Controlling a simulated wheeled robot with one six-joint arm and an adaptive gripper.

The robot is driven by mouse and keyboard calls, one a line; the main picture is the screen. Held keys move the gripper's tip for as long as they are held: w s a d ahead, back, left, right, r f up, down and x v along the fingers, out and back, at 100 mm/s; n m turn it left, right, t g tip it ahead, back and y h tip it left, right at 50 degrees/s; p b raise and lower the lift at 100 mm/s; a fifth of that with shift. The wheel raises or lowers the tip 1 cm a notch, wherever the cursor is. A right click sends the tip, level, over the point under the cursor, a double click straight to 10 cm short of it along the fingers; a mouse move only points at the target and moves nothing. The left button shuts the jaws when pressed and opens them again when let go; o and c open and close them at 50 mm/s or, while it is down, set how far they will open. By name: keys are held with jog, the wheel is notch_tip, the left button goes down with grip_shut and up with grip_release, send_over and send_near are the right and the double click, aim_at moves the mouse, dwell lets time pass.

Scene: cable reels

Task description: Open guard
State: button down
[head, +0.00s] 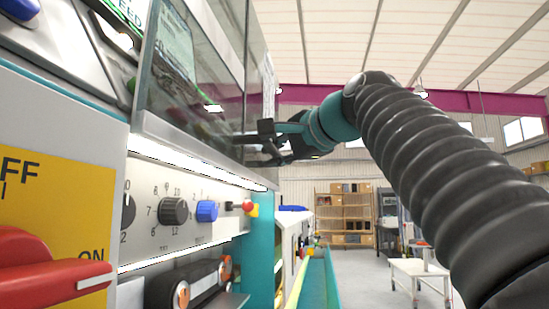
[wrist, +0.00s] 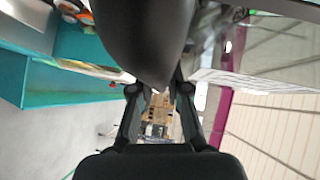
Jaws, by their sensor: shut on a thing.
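The guard (head: 195,85) is a see-through panel on the front of the machine at the left of the head view. Its lower edge hangs just above the lit strip. My gripper (head: 262,143) is at the guard's lower right side and is shut on what appears to be the guard's handle. The handle itself is mostly hidden by the fingers. In the wrist view my gripper (wrist: 157,88) has its two fingers on either side of a large dark rounded shape, which hides most of what lies between them.
Below the guard is a panel with a black knob (head: 173,211), a blue knob (head: 207,211) and a red button (head: 247,205). A red switch handle (head: 50,262) on a yellow plate is close at left. Shelves (head: 343,213) and a white cart (head: 418,270) stand farther back; floor between is open.

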jog(key=c, duration=1.1)
grip_release()
jog(key=shift+c, duration=0.2)
jog(key=v, duration=1.2)
